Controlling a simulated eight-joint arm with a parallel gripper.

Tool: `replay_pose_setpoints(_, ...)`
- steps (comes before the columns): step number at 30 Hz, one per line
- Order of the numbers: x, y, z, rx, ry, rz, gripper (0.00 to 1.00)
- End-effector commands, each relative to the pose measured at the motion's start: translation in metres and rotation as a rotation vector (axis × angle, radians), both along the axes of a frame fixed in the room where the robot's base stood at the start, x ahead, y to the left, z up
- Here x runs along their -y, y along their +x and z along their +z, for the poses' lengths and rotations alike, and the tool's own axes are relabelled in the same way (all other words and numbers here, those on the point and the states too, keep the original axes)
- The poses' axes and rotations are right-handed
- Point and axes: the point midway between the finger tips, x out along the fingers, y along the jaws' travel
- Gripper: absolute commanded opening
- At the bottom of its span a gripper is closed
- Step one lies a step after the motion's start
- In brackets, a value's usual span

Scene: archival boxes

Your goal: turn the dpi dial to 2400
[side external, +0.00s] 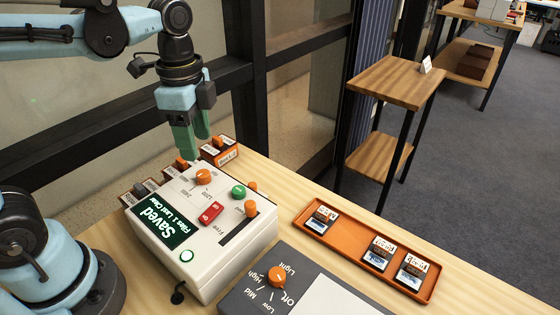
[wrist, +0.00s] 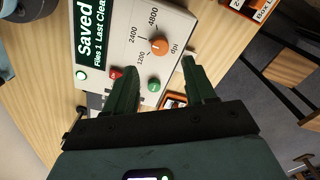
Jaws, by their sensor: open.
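The dpi dial is an orange round knob (side external: 203,177) on the top panel of a cream scanner box (side external: 228,256). In the wrist view the dial (wrist: 159,47) has the labels 1200, 2400 and 4800 around it; I cannot tell surely which one its pointer faces. The box's dark screen (side external: 160,222) reads "Saved". My gripper (side external: 195,147) is open and empty, pointing down above the back of the box. In the wrist view its green fingertips (wrist: 160,66) are spread to either side, below the dial in the picture, and apart from it.
A green knob (side external: 239,192), a red switch (side external: 210,212) and an orange slider knob (side external: 251,208) are close to the dial. A dark panel with another orange knob (side external: 277,277) stands in front. An orange tray (side external: 345,239) with several slides lies right. Small labelled boxes (side external: 218,150) stand behind.

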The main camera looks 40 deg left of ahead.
Motion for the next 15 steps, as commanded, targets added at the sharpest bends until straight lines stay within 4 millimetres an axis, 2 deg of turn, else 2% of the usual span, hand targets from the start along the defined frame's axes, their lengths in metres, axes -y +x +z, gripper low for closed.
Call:
replay_pose_setpoints(6, 0.000, 0.000, 0.030, 0.000, 0.000, 0.000, 0.55)
replay_pose_setpoints(15, 0.000, 0.000, 0.047, 0.000, 0.000, 0.000, 0.55)
